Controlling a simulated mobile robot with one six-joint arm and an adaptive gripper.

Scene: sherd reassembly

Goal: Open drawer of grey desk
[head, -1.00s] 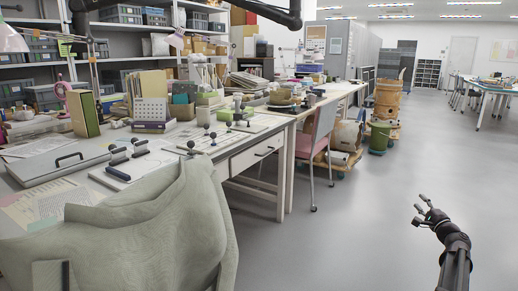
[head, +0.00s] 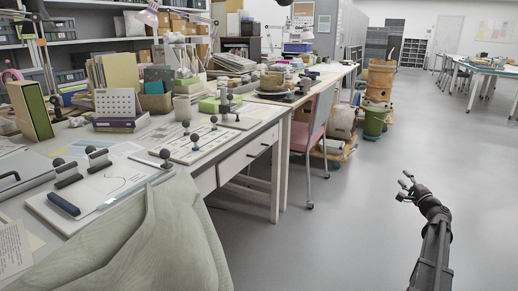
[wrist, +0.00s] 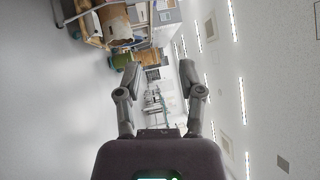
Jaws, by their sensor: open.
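The pale grey desk (head: 278,180) stands at the left in the head view, its top crowded. Its drawer (head: 240,160) has a white front with a dark bar handle (head: 259,151) near the desk's right end. The drawer front looks flush with the desk, so it appears shut. My gripper (head: 402,187) is at the right, over open floor, well apart from the drawer and handle. In the wrist view my gripper (wrist: 158,76) is open, with nothing between its fingers. The wrist view does not show the drawer clearly.
A grey-green draped sack-like shape (head: 150,240) covers the near desk edge. A pink chair (head: 318,130) stands beyond the desk's right end, with a green bin (head: 375,122) farther back. The floor (head: 330,240) between desk and gripper is clear.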

